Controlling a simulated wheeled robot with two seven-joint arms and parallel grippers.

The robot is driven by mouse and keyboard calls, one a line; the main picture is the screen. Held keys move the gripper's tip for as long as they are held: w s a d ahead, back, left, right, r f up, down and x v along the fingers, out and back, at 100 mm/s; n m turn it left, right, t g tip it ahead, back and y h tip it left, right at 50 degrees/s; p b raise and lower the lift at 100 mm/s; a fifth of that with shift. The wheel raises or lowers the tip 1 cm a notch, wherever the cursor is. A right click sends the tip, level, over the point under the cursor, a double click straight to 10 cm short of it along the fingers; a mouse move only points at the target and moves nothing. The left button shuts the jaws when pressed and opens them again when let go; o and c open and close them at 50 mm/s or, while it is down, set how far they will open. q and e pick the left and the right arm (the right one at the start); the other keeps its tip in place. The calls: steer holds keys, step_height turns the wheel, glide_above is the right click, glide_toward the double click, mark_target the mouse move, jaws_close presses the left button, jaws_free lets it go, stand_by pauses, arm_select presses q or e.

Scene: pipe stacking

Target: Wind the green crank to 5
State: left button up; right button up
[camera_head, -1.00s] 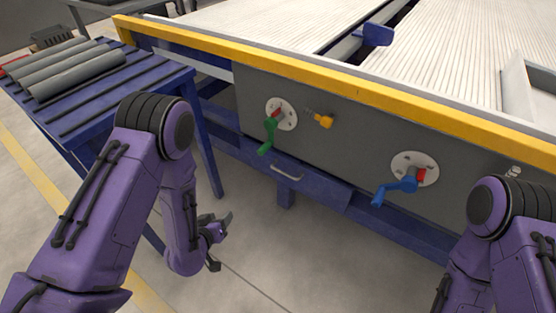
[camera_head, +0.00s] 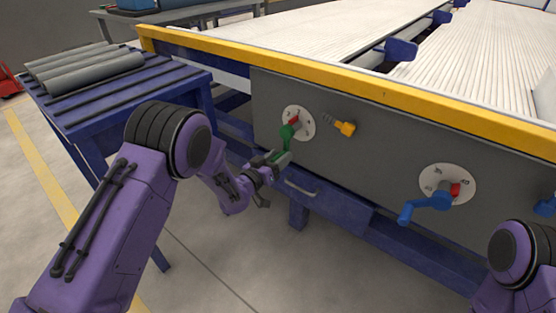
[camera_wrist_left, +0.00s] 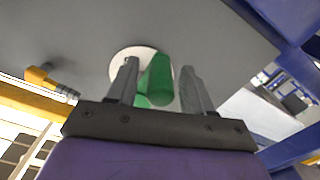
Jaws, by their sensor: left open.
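The green crank (camera_head: 287,132) sits on a round white dial (camera_head: 307,118) with a red pointer, on the grey front panel of the machine. Its arm and handle point down and slightly left. My left gripper (camera_head: 275,172) is just below the crank, its fingers partly covering the handle. In the left wrist view the green handle (camera_wrist_left: 158,82) stands between the two open fingers (camera_wrist_left: 160,90), with a gap at least on the right side. The dial's numbers are too small to read. My right gripper is outside the frame; only part of my right arm shows.
A blue table (camera_head: 175,88) with grey pipes (camera_head: 95,73) stands at left.

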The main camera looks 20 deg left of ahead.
arm_select(q)
jaws_close()
steer(key=shift+a, duration=0.15)
